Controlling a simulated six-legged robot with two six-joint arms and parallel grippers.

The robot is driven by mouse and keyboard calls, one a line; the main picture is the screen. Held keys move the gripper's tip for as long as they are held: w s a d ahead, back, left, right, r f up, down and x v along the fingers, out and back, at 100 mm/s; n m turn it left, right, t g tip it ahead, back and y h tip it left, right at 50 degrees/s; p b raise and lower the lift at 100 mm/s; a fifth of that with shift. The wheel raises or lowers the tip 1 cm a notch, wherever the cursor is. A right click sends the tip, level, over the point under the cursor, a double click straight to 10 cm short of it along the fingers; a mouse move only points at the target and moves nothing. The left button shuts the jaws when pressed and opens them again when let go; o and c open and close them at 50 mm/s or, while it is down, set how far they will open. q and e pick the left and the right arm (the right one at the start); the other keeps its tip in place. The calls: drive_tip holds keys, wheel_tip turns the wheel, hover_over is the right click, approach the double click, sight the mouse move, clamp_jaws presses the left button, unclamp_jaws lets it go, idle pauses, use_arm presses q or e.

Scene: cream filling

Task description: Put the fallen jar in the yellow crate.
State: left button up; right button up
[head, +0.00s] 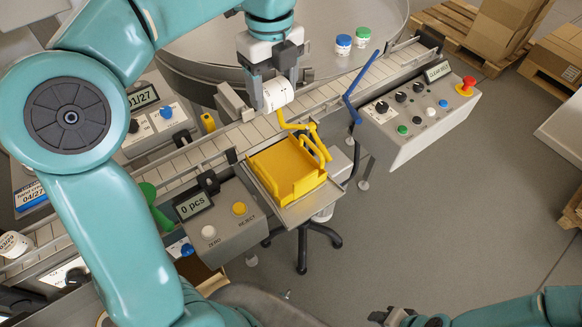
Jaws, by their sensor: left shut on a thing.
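A white jar (278,95) lies tilted between the fingers of my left gripper (274,88), which is shut on it. Jar and gripper are over the conveyor, beyond the yellow crate and slightly left of its middle. The yellow crate (280,170) stands on a metal tray at the near side of the conveyor and looks empty. My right gripper (398,317) shows only partly at the bottom edge, far from the jar and crate; its finger opening is not clear.
The slatted conveyor (235,140) runs diagonally behind the crate. Yellow bent rods (315,140) and a blue rod (360,85) rise near the crate. A blue-capped jar (343,45) and a green-capped jar (363,37) stand on the round table. Control boxes flank the crate.

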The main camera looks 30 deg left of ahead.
sight(285, 94)
use_arm(q)
drive_tip(key=shift+s+d+f, duration=0.1)
drive_tip(key=shift+d+f, duration=0.05)
drive_tip(key=shift+d, duration=0.85)
drive_tip(key=shift+d+f+m+b, duration=0.2)
drive_tip(key=shift+f+m+b, duration=0.15)
drive_tip(key=shift+f, duration=0.8)
drive_tip(key=f, duration=0.6)
drive_tip(key=f+b, duration=0.1)
drive_tip(key=f, duration=0.5)
drive_tip(key=shift+w+a, duration=0.2)
drive_tip(key=shift+a+f, duration=0.1)
drive_tip(key=shift+f, duration=0.3)
wheel_tip(285, 94, down, 4)
drive_tip(key=shift+s+r, duration=0.15)
drive_tip(key=shift+r, duration=0.1)
drive_tip(key=shift+w+f, duration=0.25)
drive_tip(key=shift+f, duration=0.1)
drive_tip(key=shift+s+r, duration=0.1)
drive_tip(key=shift+s, duration=0.1)
drive_tip(key=o, duration=0.8)
drive_tip(key=shift+f, duration=0.2)
drive_tip(key=shift+w, duration=0.15)
use_arm(e)
drive_tip(key=shift+w+d+f, duration=0.1)
drive_tip(key=shift+d+f, duration=0.1)
drive_tip(key=shift+f, duration=0.85)
